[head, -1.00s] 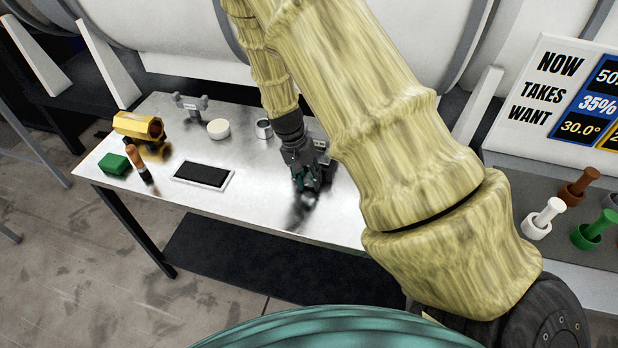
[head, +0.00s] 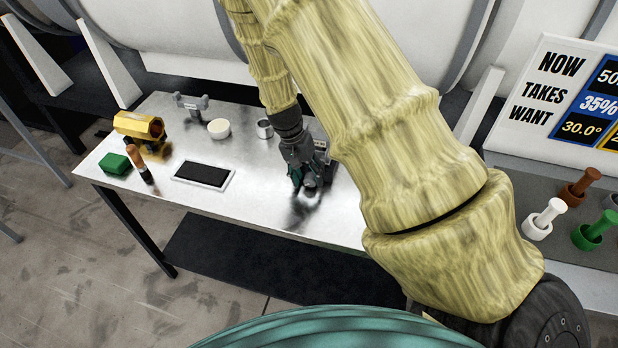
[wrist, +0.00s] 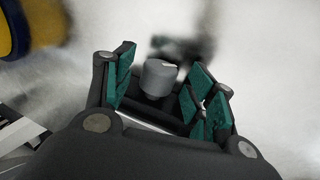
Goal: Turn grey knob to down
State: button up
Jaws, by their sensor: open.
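The grey knob (wrist: 158,80) is a short cylinder with a pale mark on its top, toward the right edge in the wrist view. My gripper (wrist: 164,68) is open, with one teal-padded finger on each side of the knob. A gap shows between the knob and the pads on both sides. In the head view my gripper (head: 308,182) is low over the right part of the metal table (head: 262,200). There it hides most of the knob, and the mark cannot be read.
A black panel with a white frame (head: 203,174), a white round piece (head: 219,129), a grey ring (head: 264,128), a yellow cylinder (head: 136,125), a green block (head: 114,163) and an orange-handled tool (head: 140,166) stand left of my gripper. A sign (head: 548,100) stands at right.

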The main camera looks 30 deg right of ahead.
jog(key=v, duration=1.1)
jog(key=shift+a+f, duration=0.1)
